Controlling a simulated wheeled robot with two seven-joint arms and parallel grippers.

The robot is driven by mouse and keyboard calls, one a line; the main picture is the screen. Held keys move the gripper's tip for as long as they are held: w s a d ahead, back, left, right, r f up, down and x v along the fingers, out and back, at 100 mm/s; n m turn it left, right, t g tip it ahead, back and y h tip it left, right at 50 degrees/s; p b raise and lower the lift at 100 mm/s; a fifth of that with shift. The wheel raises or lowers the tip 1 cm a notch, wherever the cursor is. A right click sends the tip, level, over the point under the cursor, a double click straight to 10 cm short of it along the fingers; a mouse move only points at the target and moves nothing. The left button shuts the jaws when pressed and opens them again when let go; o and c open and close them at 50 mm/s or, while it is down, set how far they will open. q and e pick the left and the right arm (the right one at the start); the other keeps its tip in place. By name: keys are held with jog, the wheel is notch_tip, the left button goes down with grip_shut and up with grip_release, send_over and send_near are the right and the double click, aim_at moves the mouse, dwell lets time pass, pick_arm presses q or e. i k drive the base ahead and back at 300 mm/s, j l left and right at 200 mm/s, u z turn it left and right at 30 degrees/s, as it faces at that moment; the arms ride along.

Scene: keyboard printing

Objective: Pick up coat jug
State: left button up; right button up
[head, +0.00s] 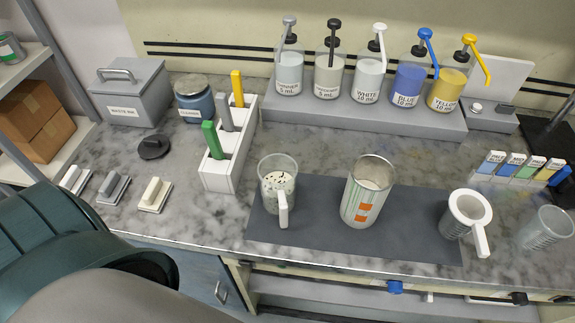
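No vessel carries a readable "coat" label, so I cannot tell for certain which is the coat jug. A clear jug (278,190) with a handle toward me and pale, dark-speckled content stands on the left of the dark mat (415,226). A taller container (366,192) with green stripes and orange squares stands at the mat's middle. A white-rimmed cup with a handle (467,221) stands at the mat's right end. A clear beaker (546,230) stands farther right. All are upright. Neither gripper is in view; only parts of my own arm show at lower left.
Several pump bottles (368,82) stand on a grey riser (375,121) at the back. A white rack (232,155) with coloured sticks stands left of the mat. A grey waste box (130,94) and blue cleaner jar (194,103) are at back left. Bare counter separates rack and mat.

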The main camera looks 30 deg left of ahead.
aim_at(278, 174)
jog(key=u, duration=1)
jog(key=j+z, duration=0.15)
jog(key=z, duration=0.2)
jog(key=j+z, duration=0.15)
jog(key=z, duration=0.2)
jog(key=j+z, duration=0.2)
jog(key=j, duration=0.25)
jog(key=k+j+z, duration=0.15)
jog(key=j, duration=0.25)
jog(key=k+j+z, duration=0.2)
jog(key=j, duration=0.25)
jog(key=k+j, duration=0.1)
jog(key=j, duration=0.7)
jog(key=k+j, duration=0.15)
jog(key=j, duration=0.3)
